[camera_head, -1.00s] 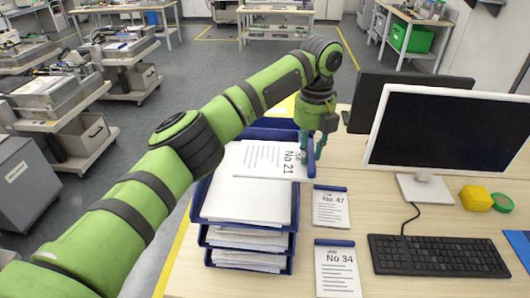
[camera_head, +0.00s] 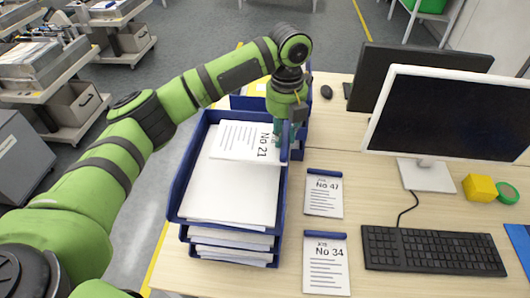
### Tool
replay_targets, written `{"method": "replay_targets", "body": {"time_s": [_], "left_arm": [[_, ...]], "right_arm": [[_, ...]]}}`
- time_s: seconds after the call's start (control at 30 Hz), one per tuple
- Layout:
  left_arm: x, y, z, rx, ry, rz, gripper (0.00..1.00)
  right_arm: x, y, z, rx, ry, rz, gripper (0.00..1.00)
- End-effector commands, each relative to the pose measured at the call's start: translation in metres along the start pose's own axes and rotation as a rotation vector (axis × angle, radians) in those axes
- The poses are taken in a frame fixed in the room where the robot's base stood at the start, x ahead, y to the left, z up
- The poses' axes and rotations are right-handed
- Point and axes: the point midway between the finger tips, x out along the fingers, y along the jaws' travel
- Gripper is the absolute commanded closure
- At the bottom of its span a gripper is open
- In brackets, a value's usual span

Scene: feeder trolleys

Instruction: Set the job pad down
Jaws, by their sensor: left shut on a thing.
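The job pad marked No 21 (camera_head: 240,139) is a white sheet pad with a blue binding strip along its right end. My left gripper (camera_head: 285,142) is shut on that blue end. The pad lies level over the far part of the blue paper tray stack (camera_head: 177,190), above the white paper in the top tray. I cannot tell whether the pad touches the paper. The fingertips are partly hidden by the pad's strip. My right gripper is not in view.
Two more pads, No 47 (camera_head: 324,196) and No 34 (camera_head: 326,266), lie on the desk right of the trays. A keyboard (camera_head: 431,250), a white monitor (camera_head: 427,175), a yellow block (camera_head: 478,187) and a green tape roll (camera_head: 507,193) stand further right. A mouse (camera_head: 326,92) lies behind.

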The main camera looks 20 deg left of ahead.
Motion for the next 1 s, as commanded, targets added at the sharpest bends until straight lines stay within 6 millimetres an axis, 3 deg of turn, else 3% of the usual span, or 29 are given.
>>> {"method": "replay_targets", "body": {"time_s": [0.1, 0.27, 0.67, 1.0], "left_arm": [[0.011, 0.022, -0.014, 0.000, 0.001, 0.002, 1.00], [0.023, 0.036, -0.023, 0.001, 0.000, 0.000, 1.00], [0.065, 0.037, -0.025, 0.002, 0.000, 0.000, 1.00], [0.069, 0.037, -0.024, 0.002, -0.001, -0.001, 1.00]], "right_arm": [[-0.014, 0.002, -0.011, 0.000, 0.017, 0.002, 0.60], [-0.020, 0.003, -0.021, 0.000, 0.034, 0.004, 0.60], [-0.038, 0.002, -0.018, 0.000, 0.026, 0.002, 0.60], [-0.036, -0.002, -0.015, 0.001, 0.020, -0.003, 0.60]]}}
